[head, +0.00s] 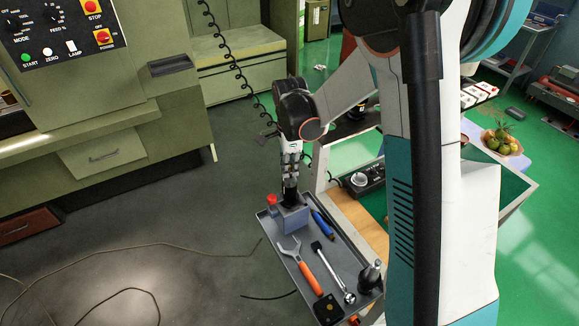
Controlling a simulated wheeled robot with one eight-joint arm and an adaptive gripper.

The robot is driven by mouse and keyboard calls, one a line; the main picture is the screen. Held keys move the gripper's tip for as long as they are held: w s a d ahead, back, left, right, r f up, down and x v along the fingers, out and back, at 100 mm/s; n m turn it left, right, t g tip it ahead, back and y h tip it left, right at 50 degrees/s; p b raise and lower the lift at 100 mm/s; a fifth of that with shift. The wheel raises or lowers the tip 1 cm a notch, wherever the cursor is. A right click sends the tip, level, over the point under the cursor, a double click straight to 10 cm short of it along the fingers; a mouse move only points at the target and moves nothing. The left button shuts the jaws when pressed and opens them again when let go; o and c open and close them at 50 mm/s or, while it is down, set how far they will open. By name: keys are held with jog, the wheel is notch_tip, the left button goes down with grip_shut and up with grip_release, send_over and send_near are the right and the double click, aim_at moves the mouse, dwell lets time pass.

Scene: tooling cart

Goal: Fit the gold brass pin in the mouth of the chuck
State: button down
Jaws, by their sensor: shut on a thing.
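My gripper (291,196) points down at the blue-grey block (293,220) at the far left end of the grey tool tray. Its dark fingers are shut just over the top of the block; at this size I cannot tell whether they touch it. The gold brass pin does not show; the thing between the fingers is hidden, and I take it for the pin. I cannot make out the chuck or its mouth for certain.
A red-topped item (272,201) stands close left of the block. The green machine (95,110) is at left.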

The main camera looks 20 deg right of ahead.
jog(key=c, duration=1.6)
grip_release()
jog(key=shift+c, duration=0.2)
jog(key=shift+r, duration=0.1)
notch_tip(320, 180, up, 12)
jog(key=s+f+n+t+b, duration=0.3)
jog(key=s+f+n+b, duration=0.2)
jog(key=s+n+b, duration=0.3)
jog(key=s+f+n+t+b, duration=0.4)
jog(key=s+n+b, duration=0.4)
jog(key=s+n, duration=0.3)
jog(key=s+f, duration=0.1)
jog(key=s, duration=0.3)
jog(key=shift+s, duration=0.2)
